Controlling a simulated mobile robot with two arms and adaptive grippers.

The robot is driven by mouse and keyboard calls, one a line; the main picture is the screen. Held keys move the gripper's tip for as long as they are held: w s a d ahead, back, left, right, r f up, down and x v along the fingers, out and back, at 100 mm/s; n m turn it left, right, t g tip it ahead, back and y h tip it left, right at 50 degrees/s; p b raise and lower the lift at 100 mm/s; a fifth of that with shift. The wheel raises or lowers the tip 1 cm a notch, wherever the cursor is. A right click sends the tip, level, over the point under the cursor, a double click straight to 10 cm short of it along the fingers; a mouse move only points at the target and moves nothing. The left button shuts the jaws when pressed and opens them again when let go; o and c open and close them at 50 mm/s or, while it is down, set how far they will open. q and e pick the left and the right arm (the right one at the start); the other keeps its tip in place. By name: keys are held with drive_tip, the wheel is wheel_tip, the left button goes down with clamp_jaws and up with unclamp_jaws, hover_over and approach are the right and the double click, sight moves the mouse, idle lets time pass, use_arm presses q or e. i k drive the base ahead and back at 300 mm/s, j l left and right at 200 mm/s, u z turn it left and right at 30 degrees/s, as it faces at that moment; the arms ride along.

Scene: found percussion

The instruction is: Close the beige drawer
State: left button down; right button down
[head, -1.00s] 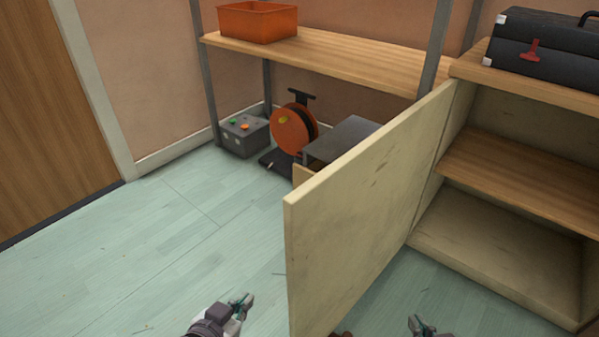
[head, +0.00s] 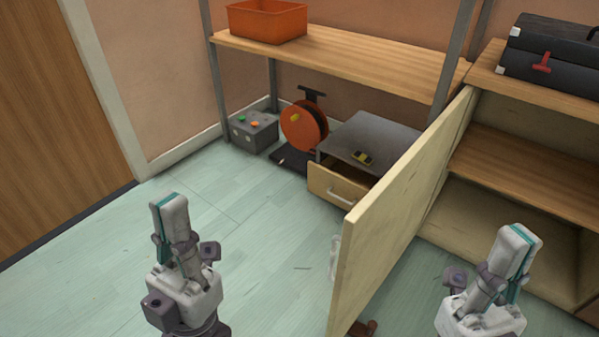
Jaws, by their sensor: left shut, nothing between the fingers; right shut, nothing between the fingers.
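The beige drawer (head: 333,188), with a pale bar handle (head: 340,197), is pulled part way out of a low grey-topped unit (head: 372,137) at the back. The open cabinet door (head: 400,212) hides its right part. My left gripper (head: 168,203) is shut and empty, pointing up over the floor, to the left of the door and well short of the drawer. My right gripper (head: 520,236) is shut and empty on the other side of the door, in front of the cabinet.
An orange cable reel (head: 304,128) and a grey box (head: 253,131) stand left of the drawer unit, under a wooden shelf (head: 340,63) holding an orange bin (head: 266,22). The floor (head: 255,225) before the drawer looks mostly clear.

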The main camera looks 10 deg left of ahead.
sight(343, 185)
drive_tip(key=i+j, duration=0.1)
drive_tip(key=j, duration=0.55)
drive_tip(key=i+j+z, duration=0.1)
drive_tip(key=j, duration=0.6)
drive_tip(key=i+j+z, duration=0.1)
drive_tip(key=j, duration=0.55)
drive_tip(key=i+j+z, duration=0.1)
drive_tip(key=i+j, duration=0.2)
drive_tip(key=i, duration=0.15)
drive_tip(key=i+j, duration=0.3)
drive_tip(key=i, duration=0.15)
drive_tip(key=i+l+z, duration=0.1)
drive_tip(key=i+l, duration=0.55)
drive_tip(key=i, duration=0.2)
drive_tip(key=l+z, duration=0.05)
